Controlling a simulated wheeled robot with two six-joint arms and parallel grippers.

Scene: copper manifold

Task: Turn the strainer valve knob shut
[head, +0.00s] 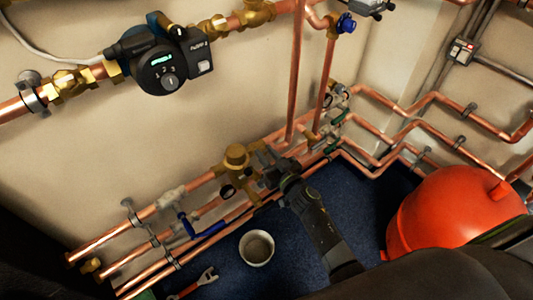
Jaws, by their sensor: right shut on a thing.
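My right gripper (268,168) reaches in from the lower right to the copper pipes low on the wall. It is shut on a small part just right of a brass strainer body (237,158), where the strainer valve knob appears to sit. The jaws cover the knob, so its turn position cannot be seen. My left gripper is not in view.
A black pump (168,68) sits on the upper pipe. A blue-handled valve (187,226) is left of the strainer, and a blue knob (346,22) is up high. A white cup (257,248) and a wrench (207,277) lie below. A red tank (440,215) stands right.

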